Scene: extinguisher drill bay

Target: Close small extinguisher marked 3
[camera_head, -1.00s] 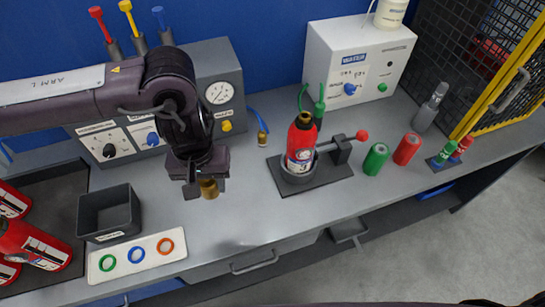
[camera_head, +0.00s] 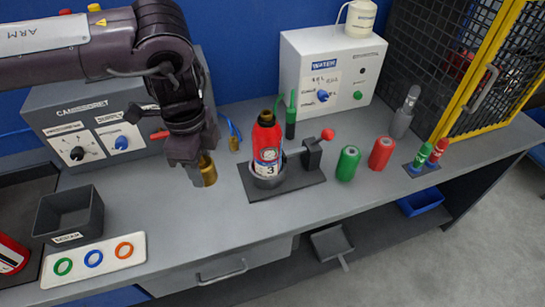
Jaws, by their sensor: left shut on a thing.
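The small red extinguisher marked 3 (camera_head: 267,147) stands upright in a dark clamp stand (camera_head: 308,183) on the bench. Its brass neck shows at the top, with no valve head on it. My left gripper (camera_head: 196,172) points down to the left of the extinguisher, apart from it. It is shut on a brass cylindrical part (camera_head: 208,170), which sticks out to the right of the fingers. The fingers partly hide this part. My right gripper is not in view.
The stand's red-knobbed lever (camera_head: 327,135) points right. Green (camera_head: 348,163) and red (camera_head: 381,153) cylinders stand right of it. A dark bin (camera_head: 69,214) and a white tray with coloured rings (camera_head: 93,260) are at left. The grey cabinet and white water box stand behind.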

